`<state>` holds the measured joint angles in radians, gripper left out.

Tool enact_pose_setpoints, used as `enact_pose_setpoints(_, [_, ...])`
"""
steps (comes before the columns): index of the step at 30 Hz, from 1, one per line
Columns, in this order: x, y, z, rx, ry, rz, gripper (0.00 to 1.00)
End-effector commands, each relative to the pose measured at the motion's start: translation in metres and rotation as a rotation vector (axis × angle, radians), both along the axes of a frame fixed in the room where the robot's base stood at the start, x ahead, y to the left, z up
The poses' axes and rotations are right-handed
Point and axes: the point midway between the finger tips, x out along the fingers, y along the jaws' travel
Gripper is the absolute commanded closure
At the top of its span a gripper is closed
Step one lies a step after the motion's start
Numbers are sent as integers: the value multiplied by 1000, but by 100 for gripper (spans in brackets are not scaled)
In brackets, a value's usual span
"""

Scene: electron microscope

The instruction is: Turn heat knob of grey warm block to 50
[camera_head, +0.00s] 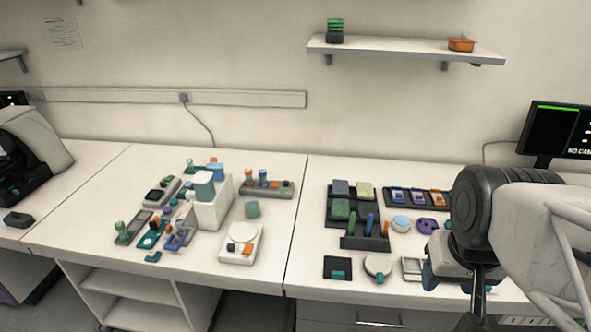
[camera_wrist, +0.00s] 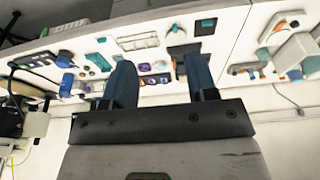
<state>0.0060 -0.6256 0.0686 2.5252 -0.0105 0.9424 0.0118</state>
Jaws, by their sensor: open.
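I cannot tell for sure which unit is the grey warm block, and no scale can be read. A grey bar unit with small coloured knobs (camera_head: 268,187) lies at the back of the left table. A pale unit with a round white plate, a dark knob and an orange part (camera_head: 240,244) stands at that table's front. A grey slab (camera_head: 132,228) with a green-topped knob beside it lies farther left. My gripper (camera_wrist: 161,75) is open and empty in the wrist view, its two dark blue fingers apart over the tabletop. My arm is at the right in the head view, away from these units.
A white block (camera_head: 208,208) with a teal-topped item stands mid left table, among small tools. The right table holds a dark rack (camera_head: 364,241), a coloured-clip tray (camera_head: 414,198) and round dishes. A shelf (camera_head: 400,48) hangs above. Bare tabletop lies around the pale unit.

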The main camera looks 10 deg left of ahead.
Motion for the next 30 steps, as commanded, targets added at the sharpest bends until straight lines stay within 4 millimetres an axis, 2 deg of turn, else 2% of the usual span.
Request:
enact_pose_setpoints(8, [34, 6, 13, -9, 13, 58, 48])
enact_pose_setpoints(19, [113, 22, 36, -30, 37, 194, 48])
enact_pose_setpoints(30, [196, 45, 46, -49, 61, 333, 48])
